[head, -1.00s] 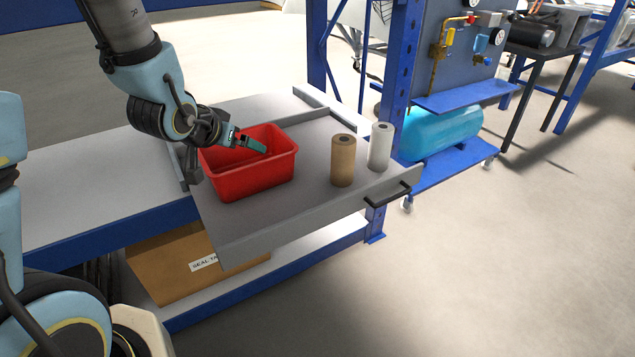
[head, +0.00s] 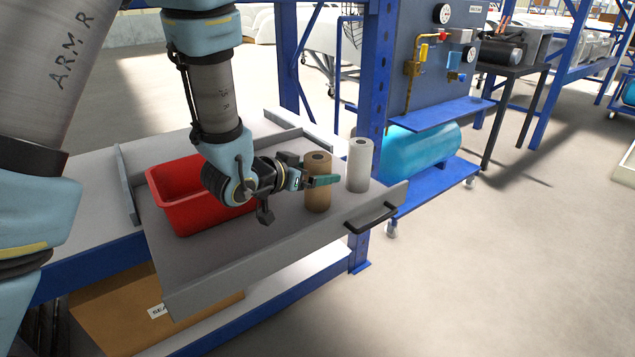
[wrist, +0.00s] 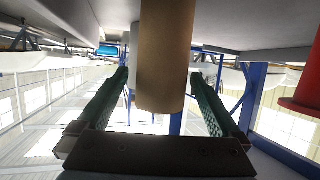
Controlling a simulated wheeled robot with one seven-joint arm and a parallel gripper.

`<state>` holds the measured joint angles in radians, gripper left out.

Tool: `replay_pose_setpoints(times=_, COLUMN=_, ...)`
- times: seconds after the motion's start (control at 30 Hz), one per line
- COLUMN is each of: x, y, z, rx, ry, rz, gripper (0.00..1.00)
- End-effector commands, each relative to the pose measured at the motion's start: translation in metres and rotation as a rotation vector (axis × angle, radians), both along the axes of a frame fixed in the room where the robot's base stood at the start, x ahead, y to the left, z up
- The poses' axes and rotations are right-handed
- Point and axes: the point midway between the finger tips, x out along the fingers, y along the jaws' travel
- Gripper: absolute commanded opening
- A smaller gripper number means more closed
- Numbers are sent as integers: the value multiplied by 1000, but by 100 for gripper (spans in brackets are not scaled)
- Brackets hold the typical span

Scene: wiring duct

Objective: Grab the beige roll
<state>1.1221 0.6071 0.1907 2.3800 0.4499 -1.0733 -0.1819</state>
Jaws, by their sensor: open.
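The beige roll (head: 318,199) stands upright in the grey drawer tray (head: 285,226), partly covered by my gripper in the head view. My gripper (head: 316,175) reaches it from the left, with one green finger crossing in front of its upper part. In the wrist view, which looks upside down, the beige roll (wrist: 165,50) stands between the two spread green fingers of my gripper (wrist: 160,76). A gap shows on each side, so the fingers appear not to press on it.
A white paper roll (head: 359,166) stands just right of the beige roll, close to it. A red bin (head: 185,215) is to the left, partly behind my arm. The tray has a raised front edge with a black handle (head: 371,217). A blue rack post (head: 374,75) rises behind.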

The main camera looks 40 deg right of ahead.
Motion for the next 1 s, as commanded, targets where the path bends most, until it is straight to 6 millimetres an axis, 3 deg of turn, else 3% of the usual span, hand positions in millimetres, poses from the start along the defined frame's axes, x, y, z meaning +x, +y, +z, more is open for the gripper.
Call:
replay_pose_setpoints(times=0.3, x=10, y=-37, z=-15, rx=1, ry=1, rz=-1, gripper=100)
replay_pose_setpoints(times=0.57, x=11, y=-38, z=-16, rx=1, ry=1, rz=0, gripper=100)
replay_pose_setpoints(times=1.0, x=11, y=-38, z=-15, rx=1, ry=0, rz=0, gripper=50)
